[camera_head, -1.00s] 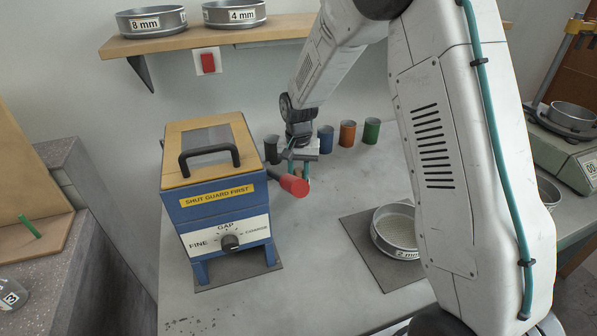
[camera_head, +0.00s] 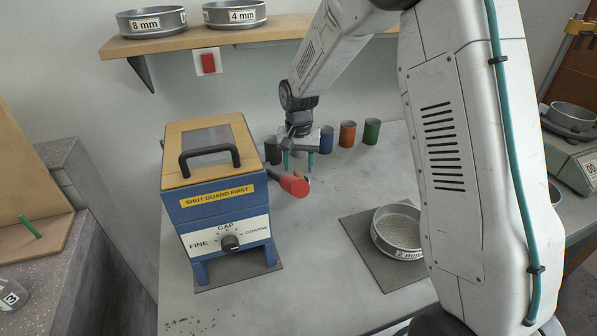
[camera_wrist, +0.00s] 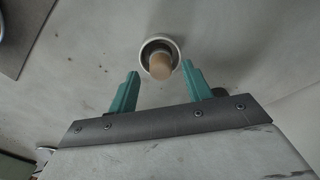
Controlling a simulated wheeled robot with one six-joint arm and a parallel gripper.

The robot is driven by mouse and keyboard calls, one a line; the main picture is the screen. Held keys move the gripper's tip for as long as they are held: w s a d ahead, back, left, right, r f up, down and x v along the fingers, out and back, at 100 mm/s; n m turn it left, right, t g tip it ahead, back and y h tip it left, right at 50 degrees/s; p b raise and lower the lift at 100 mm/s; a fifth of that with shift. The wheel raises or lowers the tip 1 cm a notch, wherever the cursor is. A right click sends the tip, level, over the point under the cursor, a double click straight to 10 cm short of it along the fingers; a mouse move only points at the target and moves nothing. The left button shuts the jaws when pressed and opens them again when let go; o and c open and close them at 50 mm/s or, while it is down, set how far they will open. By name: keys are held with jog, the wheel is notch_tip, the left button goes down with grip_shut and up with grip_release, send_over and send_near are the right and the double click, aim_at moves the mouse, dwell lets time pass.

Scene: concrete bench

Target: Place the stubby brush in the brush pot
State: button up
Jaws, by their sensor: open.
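In the wrist view, a small round pot with a pale rim (camera_wrist: 148,45) stands on the bench. A stubby brush (camera_wrist: 160,66), seen as a tan rounded wooden end, stands inside the rim, leaning a little. My gripper (camera_wrist: 163,82) is open, with its teal fingers apart on either side just below the pot in the picture, not touching the brush. In the head view, my gripper (camera_head: 298,168) is open behind the red handle, and the brush's tan end (camera_head: 299,174) shows between the fingers. The pot is mostly hidden there.
A blue crusher (camera_head: 215,195) with a red-tipped handle (camera_head: 294,186) stands left of my gripper. Black, blue (camera_head: 326,139), orange (camera_head: 348,133) and green (camera_head: 371,130) cups line the back. A sieve (camera_head: 397,231) sits on a dark mat (camera_head: 355,228) at right.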

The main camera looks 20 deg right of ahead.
aim_at(299, 172)
notch_tip(299, 172, up, 9)
jog(key=s+d+r+n, duration=0.1)
jog(key=s+r, duration=0.5)
jog(key=s, duration=0.3)
jog(key=s+d+r+n, duration=0.1)
jog(key=s+r, duration=0.5)
jog(key=s, duration=0.3)
jog(key=s+d+f+n+t, duration=0.1)
jog(key=s+n, duration=0.2)
jog(key=s, duration=1.6)
jog(key=shift+s, duration=0.4)
jog(key=shift+d, duration=0.1)
